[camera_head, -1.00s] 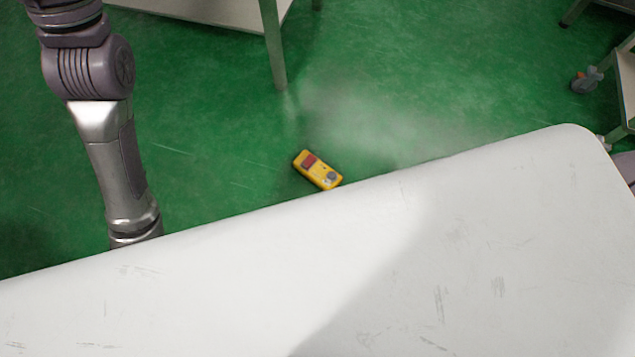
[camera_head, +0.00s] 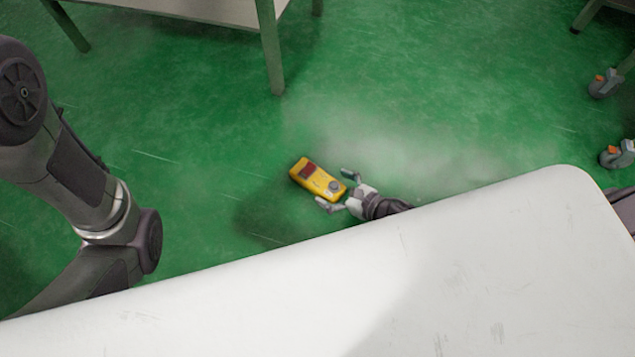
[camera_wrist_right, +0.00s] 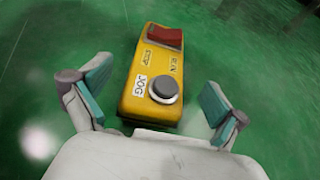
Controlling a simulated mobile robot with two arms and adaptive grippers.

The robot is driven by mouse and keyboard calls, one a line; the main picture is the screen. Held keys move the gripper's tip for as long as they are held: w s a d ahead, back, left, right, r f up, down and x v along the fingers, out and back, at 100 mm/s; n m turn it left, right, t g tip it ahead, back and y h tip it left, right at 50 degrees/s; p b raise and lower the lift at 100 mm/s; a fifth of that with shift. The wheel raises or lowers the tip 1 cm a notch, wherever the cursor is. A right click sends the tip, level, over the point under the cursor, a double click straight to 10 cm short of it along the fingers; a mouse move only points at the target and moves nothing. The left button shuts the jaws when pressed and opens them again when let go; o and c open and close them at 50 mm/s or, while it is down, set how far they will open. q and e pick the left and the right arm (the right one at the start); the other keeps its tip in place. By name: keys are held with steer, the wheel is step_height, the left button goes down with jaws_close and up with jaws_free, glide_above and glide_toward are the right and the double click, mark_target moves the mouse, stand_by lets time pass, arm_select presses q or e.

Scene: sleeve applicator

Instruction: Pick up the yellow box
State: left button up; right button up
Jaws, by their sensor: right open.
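The yellow box (camera_head: 317,179) is a control box with a red switch and a round grey button, lying on the green floor beyond the white surface's edge. In the right wrist view the box (camera_wrist_right: 155,75) stands between and ahead of the fingers, with "JOG", "STOP" and "RUN" labels. My right gripper (camera_head: 337,188) is open, its fingers on either side of the box's near end. In the wrist view the gripper (camera_wrist_right: 155,105) shows a gap between each finger and the box. My left arm comes in at the left; its gripper is hidden or out of frame.
A large white surface (camera_head: 480,270) fills the near side and hides part of my right arm. A table leg (camera_head: 270,50) stands on the floor behind the box. Wheeled casters (camera_head: 605,84) are at the far right. The floor around the box is clear.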

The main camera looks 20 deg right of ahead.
mark_target(319, 180)
steer(key=b+x, duration=0.3)
steer(key=x, duration=0.2)
steer(key=shift+a+r, duration=0.1)
steer(key=shift+a, duration=0.05)
steer(key=shift+w+r, duration=0.1)
steer(key=c, duration=1.7)
